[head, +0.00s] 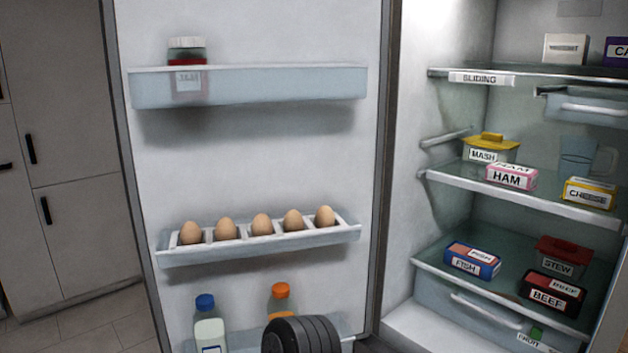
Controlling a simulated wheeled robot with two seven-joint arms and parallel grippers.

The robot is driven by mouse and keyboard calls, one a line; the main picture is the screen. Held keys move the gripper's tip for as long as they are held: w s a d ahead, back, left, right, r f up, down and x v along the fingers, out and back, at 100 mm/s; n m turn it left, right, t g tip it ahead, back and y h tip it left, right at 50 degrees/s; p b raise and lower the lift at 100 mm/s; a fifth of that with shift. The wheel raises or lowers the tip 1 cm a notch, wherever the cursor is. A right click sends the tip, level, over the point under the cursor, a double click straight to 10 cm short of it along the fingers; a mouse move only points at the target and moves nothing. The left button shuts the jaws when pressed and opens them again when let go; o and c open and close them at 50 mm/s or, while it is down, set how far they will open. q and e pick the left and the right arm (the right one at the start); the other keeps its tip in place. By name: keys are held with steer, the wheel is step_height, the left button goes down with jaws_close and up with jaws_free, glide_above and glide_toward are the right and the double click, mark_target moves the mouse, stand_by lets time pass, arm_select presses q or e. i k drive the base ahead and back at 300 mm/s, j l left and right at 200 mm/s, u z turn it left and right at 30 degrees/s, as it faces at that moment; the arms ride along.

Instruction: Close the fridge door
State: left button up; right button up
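The fridge door (260,165) stands wide open on the left, with its inner face turned to me. Its hinge side is next to the fridge body, and the fridge interior (430,250) shows open on the right. A dark ribbed rounded part (300,336), which looks like a piece of my own arm, shows at the bottom edge in front of the lowest door shelf. I cannot tell which arm it belongs to. No gripper fingers are in view.
The door shelves hold a red jar (188,68), several eggs (262,225) and two bottles (208,325). Fridge shelves hold labelled boxes such as ham (511,177) and fish (472,260). Grey cabinets (75,160) stand left of the door above tiled floor (95,328).

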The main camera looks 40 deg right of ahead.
mark_target(296, 116)
steer(key=i+j+z, duration=0.1)
steer(key=i+z, duration=0.35)
steer(key=i+j+z, duration=0.2)
steer(key=z, duration=0.25)
steer(key=i+j+z, duration=0.3)
steer(key=z, duration=0.15)
steer(key=i+j+z, duration=0.2)
steer(key=j+z, duration=0.3)
steer(key=i+j+z, duration=0.15)
steer(key=j+z, duration=0.3)
steer(key=i+j+z, duration=0.15)
steer(key=j+z, duration=0.75)
steer(key=j, duration=0.15)
steer(key=j+z, duration=0.4)
steer(key=j, duration=0.2)
steer(key=k+j+z, duration=0.15)
steer(key=j+z, duration=0.3)
steer(key=k+j+z, duration=0.2)
steer(key=j+z, duration=0.25)
steer(key=k+j+u, duration=0.25)
steer(key=u, duration=0.2)
steer(key=k, duration=0.05)
